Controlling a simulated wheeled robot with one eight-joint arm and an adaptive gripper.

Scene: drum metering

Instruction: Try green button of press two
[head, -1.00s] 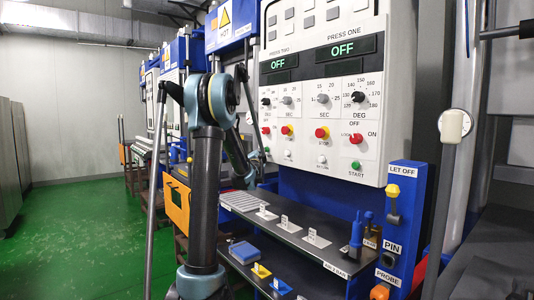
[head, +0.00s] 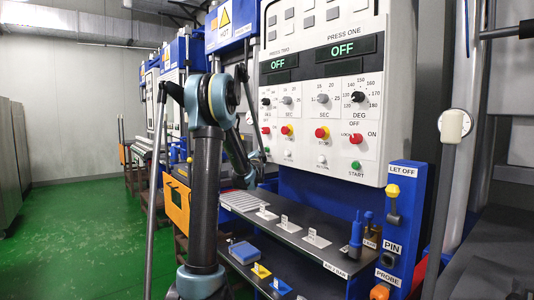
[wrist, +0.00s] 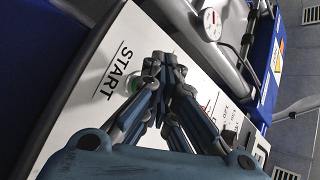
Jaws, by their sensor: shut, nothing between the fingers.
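The control panel (head: 330,120) carries the PRESS TWO controls on its left and the PRESS ONE controls on its right. In the wrist view a green button (wrist: 133,86) sits beside the START label (wrist: 121,66), partly hidden by my fingers. My gripper (wrist: 166,60) is shut and empty, its tips over the panel close to this button. I cannot tell whether they touch it. Press two's display (head: 279,62) reads OFF.
Press one's green START button (head: 356,165) is at the lower right, under a red switch (head: 356,138). Press one's display (head: 346,47) also reads OFF. A dark shelf (head: 290,232) with small labelled plates juts out below the panel. Green floor lies open at left.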

